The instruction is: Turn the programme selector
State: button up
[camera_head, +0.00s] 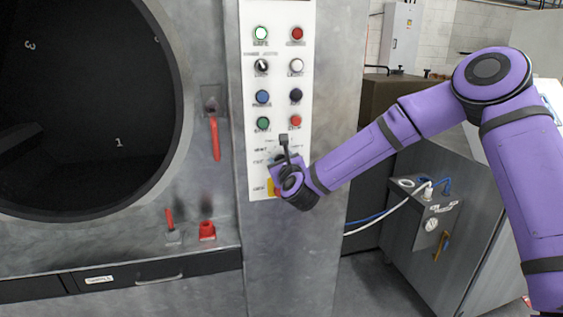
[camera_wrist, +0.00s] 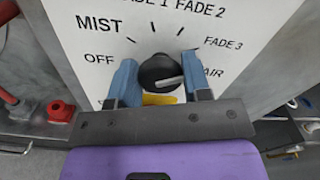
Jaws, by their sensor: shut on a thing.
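The programme selector (camera_wrist: 158,70) is a round black knob with a pale pointer line, on a white panel in the wrist view. The labels OFF, MIST, FADE 2, FADE 3 and a partly covered AIR stand around it; another FADE label is cut off at the top. The pointer line lies towards the right, near the AIR side. My gripper (camera_wrist: 159,80) has its two blue fingers on either side of the knob, shut on it. In the head view my gripper (camera_head: 284,168) is at the lower part of the white control panel (camera_head: 279,50) and hides the selector.
Several buttons and a small black switch (camera_head: 261,66) sit above on the panel. A red-handled lever (camera_head: 215,137) is left of it, by the large round opening (camera_head: 85,110). Two red controls stand on the ledge below. A grey unit with hoses (camera_head: 428,215) is at right.

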jog(key=shift+f, duration=0.1)
jog(key=o, duration=0.8)
jog(key=shift+o, duration=0.2)
jog(key=shift+s, duration=0.15)
jog(key=v, duration=1)
jog(key=shift+s, duration=0.25)
jog(key=shift+d, duration=0.1)
